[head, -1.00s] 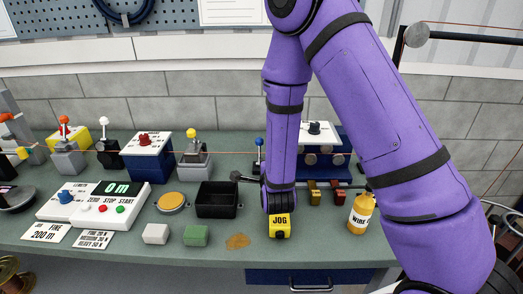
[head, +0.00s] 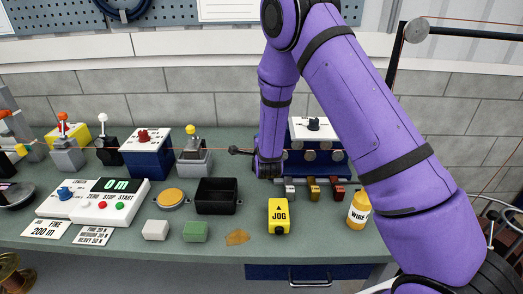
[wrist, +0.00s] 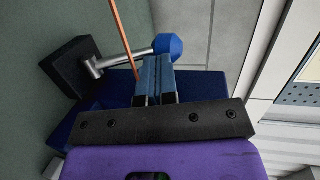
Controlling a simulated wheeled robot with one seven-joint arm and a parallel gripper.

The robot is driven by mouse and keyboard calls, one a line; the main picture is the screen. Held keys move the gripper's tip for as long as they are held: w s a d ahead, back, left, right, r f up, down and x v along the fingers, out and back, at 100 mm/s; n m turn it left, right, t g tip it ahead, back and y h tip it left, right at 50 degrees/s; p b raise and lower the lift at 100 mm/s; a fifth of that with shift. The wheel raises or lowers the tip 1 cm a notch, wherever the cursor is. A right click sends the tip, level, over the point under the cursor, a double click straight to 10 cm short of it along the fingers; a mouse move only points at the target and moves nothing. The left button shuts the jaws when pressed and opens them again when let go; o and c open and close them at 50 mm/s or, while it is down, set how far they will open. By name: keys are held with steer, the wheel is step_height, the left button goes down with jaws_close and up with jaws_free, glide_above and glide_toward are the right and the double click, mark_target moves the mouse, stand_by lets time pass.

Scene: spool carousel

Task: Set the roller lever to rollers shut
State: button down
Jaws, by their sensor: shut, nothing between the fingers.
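The roller lever shows in the wrist view as a blue ball knob (wrist: 168,45) on a silver shaft (wrist: 106,64), rising from a black base (wrist: 76,66). The shaft leans to the right in that view. My gripper (wrist: 158,60) is shut and empty, its fingertips right by the knob; I cannot tell whether they touch it. In the head view my gripper (head: 268,170) is low in front of the blue roller box (head: 318,160), at its left end. There my arm hides the lever.
An orange wire (wrist: 124,40) runs close past the fingers. A row of small coloured clamps (head: 314,188) stands right of my gripper. The yellow JOG box (head: 279,216), a black tray (head: 217,196) and a yellow WIRE bottle (head: 359,209) stand nearer the front.

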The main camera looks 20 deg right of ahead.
steer(key=shift+w, duration=0.2)
steer(key=shift+w+d, duration=0.2)
steer(key=shift+w, duration=0.3)
steer(key=shift+w+r, duration=0.2)
steer(key=shift+w, duration=0.1)
